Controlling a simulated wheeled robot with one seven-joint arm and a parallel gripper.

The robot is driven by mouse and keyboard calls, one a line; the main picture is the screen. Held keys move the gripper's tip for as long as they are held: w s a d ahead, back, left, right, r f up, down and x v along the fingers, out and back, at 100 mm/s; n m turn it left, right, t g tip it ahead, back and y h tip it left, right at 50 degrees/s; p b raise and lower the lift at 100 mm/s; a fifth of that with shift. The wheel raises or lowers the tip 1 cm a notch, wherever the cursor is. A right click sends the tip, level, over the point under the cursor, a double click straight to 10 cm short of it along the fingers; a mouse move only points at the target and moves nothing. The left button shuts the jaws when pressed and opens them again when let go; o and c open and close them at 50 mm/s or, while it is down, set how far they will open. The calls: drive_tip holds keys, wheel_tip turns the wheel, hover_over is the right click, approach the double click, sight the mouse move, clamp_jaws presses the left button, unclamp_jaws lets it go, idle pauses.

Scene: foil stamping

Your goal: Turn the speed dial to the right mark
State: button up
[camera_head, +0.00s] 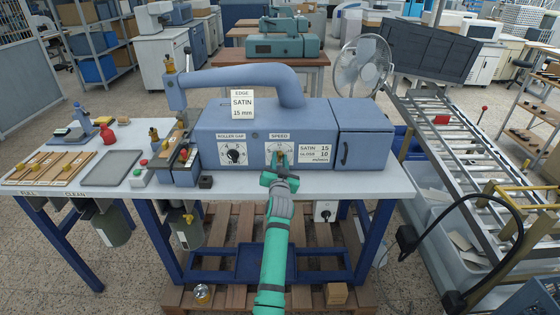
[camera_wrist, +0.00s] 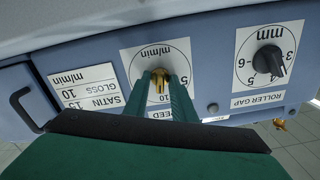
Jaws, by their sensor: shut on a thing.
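The speed dial sits on the front of the blue machine (camera_head: 220,125), under the SPEED label (camera_head: 280,136). Its white scale plate (camera_wrist: 135,62) shows in the wrist view, with the brass-coloured dial knob (camera_wrist: 160,78) at its middle. My gripper (camera_wrist: 161,85) is shut on that knob, one green finger on each side. In the head view my gripper (camera_head: 279,163) covers most of the dial. The knob's pointer is hidden, so its setting cannot be read. A card (camera_head: 314,153) right of the dial reads SATIN 15, GLOSS 10, m/min. An upper card (camera_head: 242,105) reads EDGE SATIN 15 mm.
The black roller gap dial (camera_head: 234,154) is left of the speed dial; it also shows in the wrist view (camera_wrist: 268,60). A black handle (camera_head: 345,152) is on the machine's right door. A grey tray (camera_head: 112,168) lies on the table's left. A roller conveyor (camera_head: 460,150) stands at the right.

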drive_tip(key=shift+r, duration=0.25)
idle(0.7)
drive_tip(key=o, duration=0.7)
drive_tip(key=shift+f, duration=0.15)
drive_tip(key=s, duration=1)
drive_tip(key=shift+s, duration=0.4)
